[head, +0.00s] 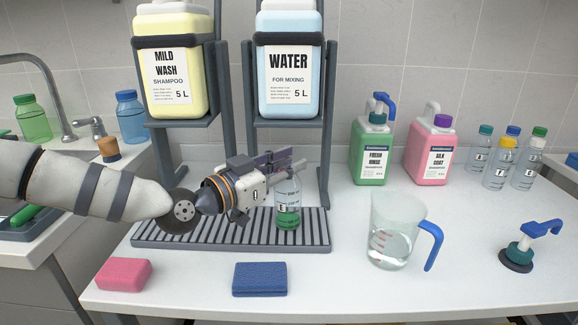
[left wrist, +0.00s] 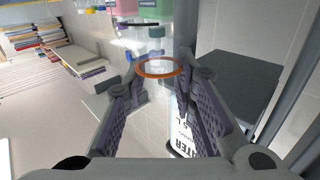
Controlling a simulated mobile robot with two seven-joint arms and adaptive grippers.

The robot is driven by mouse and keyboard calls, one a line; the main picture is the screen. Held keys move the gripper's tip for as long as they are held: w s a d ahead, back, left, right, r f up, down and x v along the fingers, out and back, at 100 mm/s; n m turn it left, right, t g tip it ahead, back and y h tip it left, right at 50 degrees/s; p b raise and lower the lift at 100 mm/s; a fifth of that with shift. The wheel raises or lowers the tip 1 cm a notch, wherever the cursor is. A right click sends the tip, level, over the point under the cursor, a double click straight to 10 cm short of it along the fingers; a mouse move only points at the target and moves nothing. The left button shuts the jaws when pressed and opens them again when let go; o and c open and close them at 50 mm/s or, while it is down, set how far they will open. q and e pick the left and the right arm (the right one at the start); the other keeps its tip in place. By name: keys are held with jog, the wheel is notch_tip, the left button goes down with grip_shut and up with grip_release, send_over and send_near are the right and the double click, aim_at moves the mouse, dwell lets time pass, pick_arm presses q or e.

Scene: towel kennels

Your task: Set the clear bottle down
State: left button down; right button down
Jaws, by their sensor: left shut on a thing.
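The clear bottle (head: 288,208), with green liquid in its lower part and a small label, is upright at the right part of the grey ridged drip tray (head: 180,240). Its base is at or just above the ridges; I cannot tell if it touches. My left gripper (head: 290,168) comes in from the left and is shut on the bottle near its top. In the left wrist view an orange ring (left wrist: 160,68) shows between the fingers, and the clear body is hard to make out. My right gripper is not in view.
A WATER container (head: 290,95) and a shampoo container (head: 170,110) stand on racks behind the tray. A measuring jug (head: 390,250) is to the right. A blue block (head: 260,279) and a pink block (head: 124,274) lie in front.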

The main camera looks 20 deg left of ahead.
pick_arm(q)
jog(key=shift+r, duration=0.15)
jog(key=c, duration=1.3)
grip_release()
jog(key=shift+f, duration=0.2)
jog(key=shift+c, duration=0.2)
jog(key=shift+r, duration=0.25)
jog(key=p+v, duration=0.2)
jog(key=v, duration=1)
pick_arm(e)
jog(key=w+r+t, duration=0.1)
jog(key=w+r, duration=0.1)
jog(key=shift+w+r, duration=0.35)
